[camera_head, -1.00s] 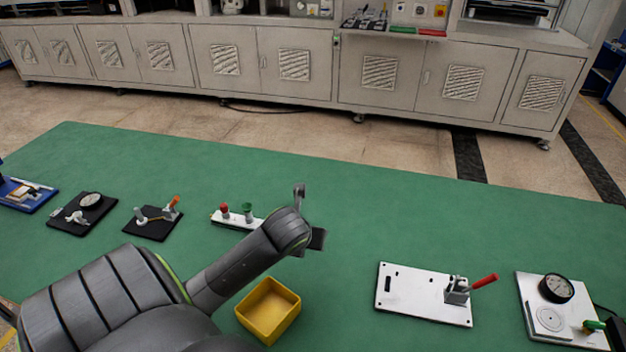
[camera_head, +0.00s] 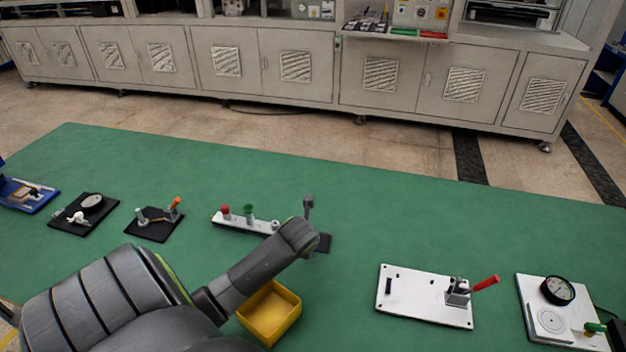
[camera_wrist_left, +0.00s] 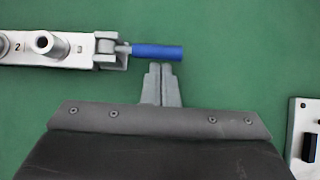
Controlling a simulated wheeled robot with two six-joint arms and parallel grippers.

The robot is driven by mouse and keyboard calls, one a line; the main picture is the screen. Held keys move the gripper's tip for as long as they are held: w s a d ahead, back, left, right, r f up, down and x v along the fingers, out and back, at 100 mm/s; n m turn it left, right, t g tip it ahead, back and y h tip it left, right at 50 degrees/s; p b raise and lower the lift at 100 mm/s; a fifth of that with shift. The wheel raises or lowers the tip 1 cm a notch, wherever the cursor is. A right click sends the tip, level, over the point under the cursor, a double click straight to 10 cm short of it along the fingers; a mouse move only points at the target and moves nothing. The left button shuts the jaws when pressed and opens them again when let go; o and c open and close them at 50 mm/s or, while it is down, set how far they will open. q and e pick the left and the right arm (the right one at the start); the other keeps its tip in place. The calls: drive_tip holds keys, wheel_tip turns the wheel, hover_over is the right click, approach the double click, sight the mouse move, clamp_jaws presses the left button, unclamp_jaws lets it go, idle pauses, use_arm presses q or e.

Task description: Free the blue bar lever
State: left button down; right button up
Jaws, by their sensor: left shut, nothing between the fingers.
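The blue bar lever (camera_wrist_left: 158,51) shows in the left wrist view, lying level and pointing right from a metal clevis (camera_wrist_left: 112,49) at the end of a pale plate (camera_wrist_left: 70,50). My left gripper (camera_wrist_left: 160,66) is shut and empty. Its fingertips are just below the blue lever's side in that view; I cannot tell whether they touch it. In the head view the pale plate (camera_head: 236,223) with red and green knobs lies mid-table, and my left arm hides its right end and the blue lever. My right gripper is not in view.
A yellow bin (camera_head: 270,318) stands near my left arm. A white plate with a red-handled clamp (camera_head: 420,300) and a gauge plate (camera_head: 535,330) lie to the right. Black fixtures (camera_head: 85,222) lie to the left. The green table's (camera_head: 430,215) far middle is clear.

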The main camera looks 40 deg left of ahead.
use_arm(q)
drive_tip(key=shift+w+a+f, duration=0.1)
drive_tip(key=shift+w+f, duration=0.05)
drive_tip(key=shift+f, duration=0.1)
drive_tip(key=shift+a+r+n+t+h+p, duration=0.1)
drive_tip(key=shift+r+n+t+h+p, duration=0.2)
drive_tip(key=shift+r+t+h+p, duration=0.35)
idle(0.6)
drive_tip(key=shift+h, duration=0.25)
drive_tip(key=shift+a+r+n+h, duration=0.1)
drive_tip(key=shift+r+n+h, duration=0.1)
drive_tip(key=shift+n+h, duration=0.1)
drive_tip(key=shift+a+r+t+h, duration=0.1)
drive_tip(key=shift+t+h, duration=0.2)
drive_tip(key=shift+t, duration=0.05)
drive_tip(key=t+h+b, duration=0.1)
drive_tip(key=b, duration=0.1)
drive_tip(key=r+n+t+h+b, duration=0.1)
drive_tip(key=b, duration=0.2)
drive_tip(key=shift+s+a+n+h, duration=0.3)
drive_tip(key=shift+s+a+h, duration=0.05)
drive_tip(key=shift+a+h, duration=0.05)
drive_tip(key=shift+s+a+r+b, duration=0.1)
drive_tip(key=shift+r+b, duration=0.05)
drive_tip(key=shift+b, duration=0.45)
drive_tip(key=shift+a+r+h+b, duration=0.1)
drive_tip(key=shift+r+h+b, duration=0.2)
drive_tip(key=shift+r+b, duration=0.1)
drive_tip(key=shift+r, duration=0.1)
